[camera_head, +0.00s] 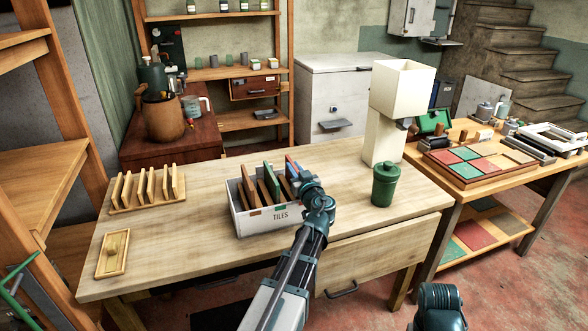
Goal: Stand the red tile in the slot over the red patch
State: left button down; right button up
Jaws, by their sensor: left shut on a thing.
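My left gripper (301,181) is over the box's right end, shut on a tile. A blue tile (290,168) and a reddish edge of the red tile (298,163) show right beside its jaws. My arm hides most of that end, so the red patch is not visible and I cannot tell how deep the tile sits.
A wooden rack (148,190) and a small wooden tray (112,254) are at the left. The table between rack and box is clear.

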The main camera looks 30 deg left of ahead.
pick_arm(q)
jog(key=shift+f+b, duration=0.35)
dwell(0.4)
jog(key=c, duration=0.8)
grip_release()
jog(key=v, duration=1.4)
